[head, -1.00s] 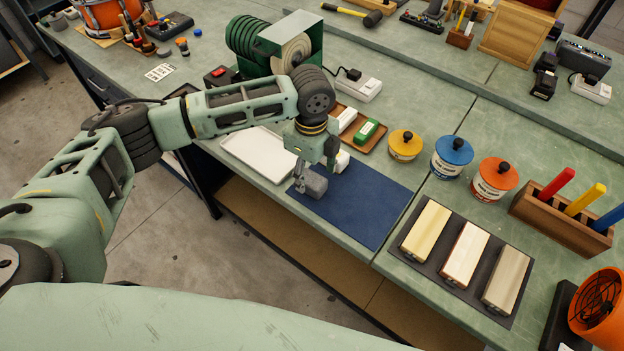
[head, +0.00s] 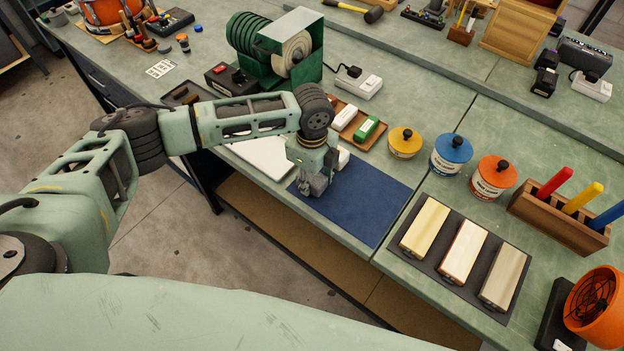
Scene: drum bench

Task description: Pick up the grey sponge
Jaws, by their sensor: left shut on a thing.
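The grey sponge (head: 319,184) is at the left part of the dark blue mat (head: 362,203), near the bench's front edge. My left gripper (head: 313,183) points down at the mat's left end and is shut on the sponge. The fingers and wrist hide part of the sponge. I cannot tell whether the sponge touches the mat. My right gripper is not in view.
A white tray (head: 262,157) lies left of the mat. A wooden tray with a white and a green block (head: 366,129) is behind it. Yellow, blue (head: 451,155) and orange (head: 493,178) tubs stand right. Sanding blocks (head: 464,251) lie front right. The mat's right part is clear.

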